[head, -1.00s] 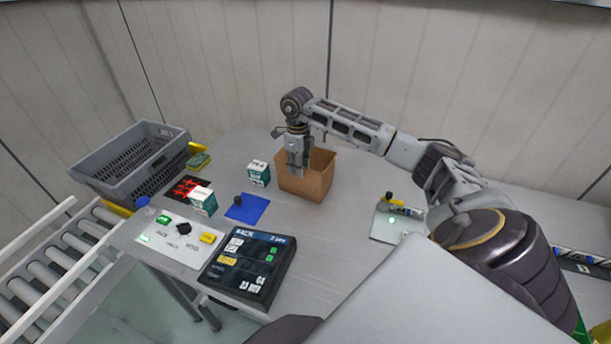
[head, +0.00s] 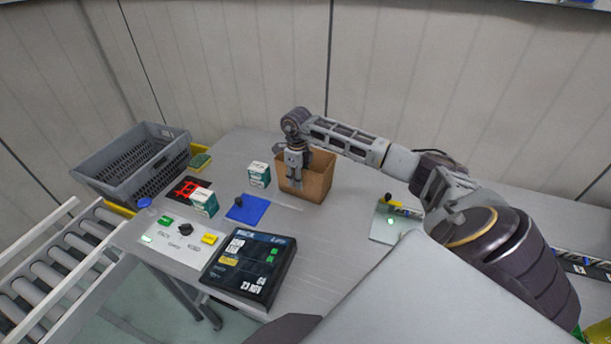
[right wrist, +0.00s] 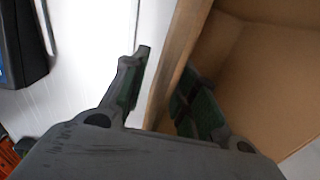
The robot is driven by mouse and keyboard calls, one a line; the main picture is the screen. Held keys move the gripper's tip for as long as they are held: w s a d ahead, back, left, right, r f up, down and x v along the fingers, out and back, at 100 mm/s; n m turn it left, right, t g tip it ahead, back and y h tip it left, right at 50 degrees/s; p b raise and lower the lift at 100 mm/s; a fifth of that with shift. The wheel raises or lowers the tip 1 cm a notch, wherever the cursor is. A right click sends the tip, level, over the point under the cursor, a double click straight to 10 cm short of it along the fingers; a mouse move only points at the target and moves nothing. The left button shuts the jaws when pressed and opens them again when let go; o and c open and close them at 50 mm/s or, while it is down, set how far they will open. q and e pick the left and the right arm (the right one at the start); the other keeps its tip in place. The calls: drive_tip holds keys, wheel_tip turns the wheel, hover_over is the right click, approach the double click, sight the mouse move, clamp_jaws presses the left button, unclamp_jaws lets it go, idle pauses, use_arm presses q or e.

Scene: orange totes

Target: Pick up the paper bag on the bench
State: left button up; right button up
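The paper bag (head: 313,184) is a brown, open-topped bag standing upright on the grey bench (head: 345,213). My right gripper (head: 293,181) is at the bag's near-left rim, pointing down. In the right wrist view, the bag's wall (right wrist: 178,62) runs between the two fingers of the right gripper (right wrist: 164,78). One finger is outside the bag with a visible gap to the wall; the other is inside, close to the wall. The gripper is open. The part of the bag's interior that shows looks empty. My left gripper is not in view.
White-and-green boxes (head: 259,174) and a blue mat (head: 247,209) lie left of the bag. A dark display panel (head: 248,266) and a button panel (head: 180,243) are in front. A grey crate (head: 133,165) stands far left beside a roller conveyor (head: 58,259).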

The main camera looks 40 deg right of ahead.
drive_tip(key=shift+f, duration=0.15)
idle(0.3)
clamp_jaws()
